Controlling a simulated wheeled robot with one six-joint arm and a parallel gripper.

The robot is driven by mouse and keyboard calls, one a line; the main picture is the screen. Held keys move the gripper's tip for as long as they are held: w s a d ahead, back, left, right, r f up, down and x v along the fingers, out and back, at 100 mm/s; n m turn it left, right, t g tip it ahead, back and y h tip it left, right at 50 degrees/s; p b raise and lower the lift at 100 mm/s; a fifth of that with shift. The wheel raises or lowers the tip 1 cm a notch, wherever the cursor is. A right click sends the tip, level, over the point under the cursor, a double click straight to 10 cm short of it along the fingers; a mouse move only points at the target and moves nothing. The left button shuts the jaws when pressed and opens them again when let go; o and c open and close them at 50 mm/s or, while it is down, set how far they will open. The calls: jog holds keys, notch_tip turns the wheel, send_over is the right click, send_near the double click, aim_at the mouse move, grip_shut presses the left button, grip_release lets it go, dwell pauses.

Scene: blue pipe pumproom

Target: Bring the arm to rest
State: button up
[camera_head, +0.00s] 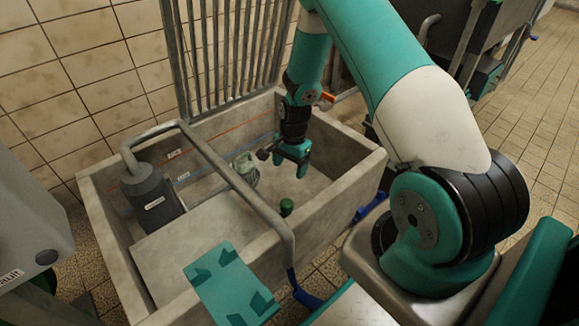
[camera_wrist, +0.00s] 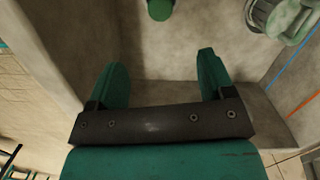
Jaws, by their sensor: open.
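My gripper (camera_head: 293,169) hangs at the end of my teal and white arm, pointing down over the right part of the concrete basin (camera_head: 333,206). It is open, and nothing shows between its two green fingers in the wrist view (camera_wrist: 158,85). A green knob-like object (camera_head: 287,207) stands in the basin, nearer the camera than the gripper and apart from it. It also shows at the top of the wrist view (camera_wrist: 160,9), beyond the fingertips. A pale green fitting (camera_head: 245,169) stands to the left of my gripper in the basin.
A grey pump-like cylinder (camera_head: 151,197) stands at the basin's left. A bent grey pipe rail (camera_head: 230,176) crosses over the basin. A metal grate (camera_head: 228,60) leans up behind it. A teal bracketed plate (camera_head: 231,286) is at the front. Tiled floor (camera_head: 540,120) is clear at right.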

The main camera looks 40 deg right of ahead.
dwell(0.3)
jog(key=s+a+r+n+p, duration=0.1)
jog(key=a+r+n, duration=0.2)
jog(key=a+r, duration=0.35)
jog(key=s+a+r+n+y+p, duration=0.1)
jog(key=a+r+n, duration=0.2)
jog(key=r, duration=0.6)
jog(key=s+a+r+n+p, duration=0.1)
jog(key=a+r+n+p, duration=0.15)
jog(key=a+r, duration=0.4)
jog(key=s+a+r+n+y+p, duration=0.1)
jog(key=s+a+r+n, duration=0.3)
jog(key=s+r+n, duration=0.45)
jog(key=s+a+r+n+y+p, duration=0.15)
jog(key=s+a+r+n, duration=0.3)
jog(key=s+r, duration=0.55)
notch_tip(320, 180, up, 37)
jog(key=s+p, duration=0.1)
jog(key=p, duration=3.7)
jog(key=shift+d+r+n+h, duration=0.15)
jog(key=shift+n+h, duration=0.2)
jog(key=shift+n, duration=0.1)
